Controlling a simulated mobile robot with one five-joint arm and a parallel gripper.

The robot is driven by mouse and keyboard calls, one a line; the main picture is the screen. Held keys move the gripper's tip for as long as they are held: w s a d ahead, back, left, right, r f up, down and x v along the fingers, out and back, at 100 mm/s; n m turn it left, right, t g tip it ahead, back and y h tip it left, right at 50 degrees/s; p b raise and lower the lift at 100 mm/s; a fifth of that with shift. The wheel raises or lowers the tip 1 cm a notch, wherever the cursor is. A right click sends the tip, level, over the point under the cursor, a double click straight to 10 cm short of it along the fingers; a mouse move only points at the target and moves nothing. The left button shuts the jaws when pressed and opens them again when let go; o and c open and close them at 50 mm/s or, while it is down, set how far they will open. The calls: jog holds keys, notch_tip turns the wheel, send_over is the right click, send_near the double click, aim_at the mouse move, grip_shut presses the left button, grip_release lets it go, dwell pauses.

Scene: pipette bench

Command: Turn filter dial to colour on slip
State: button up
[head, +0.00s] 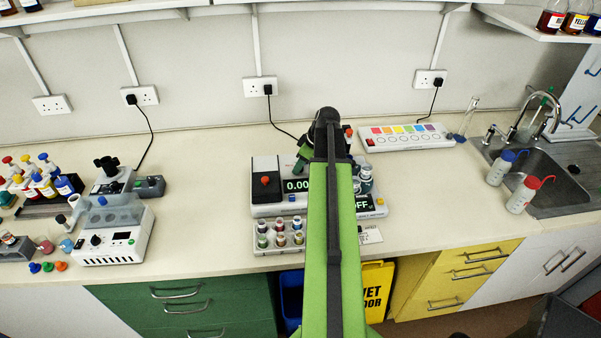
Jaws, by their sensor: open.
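My gripper (302,158) is mostly hidden behind my own raised green arm. Only a small green and dark part shows to the left of the arm, above the middle instrument, and nothing is seen held in it. The white instrument (268,209) has a dark display reading about "0.00" and a second display (364,203) ending in "FF". My arm covers its middle. I cannot make out a filter dial; it may be behind my arm. A white slip (370,235) lies on the bench right of my arm, its print too small to read.
A rack of colour-topped vials (281,237) stands in front of the instrument. A white strip with coloured squares (405,136) lies behind, right. A white device with a knob (116,242) and bottles (45,182) are left. Wash bottles (525,195) stand by the sink (550,180). Right-front bench is clear.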

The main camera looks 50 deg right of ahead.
grip_shut()
dwell(0.3)
dwell(0.3)
jog(key=m, duration=0.2)
jog(key=m+h, duration=0.1)
jog(key=shift+a+m+h, duration=0.15)
jog(key=shift+m+h, duration=0.15)
jog(key=shift+m, duration=0.1)
jog(key=shift+m+g+h, duration=0.3)
jog(key=shift+m+h, duration=0.4)
jog(key=shift+m, duration=1.2)
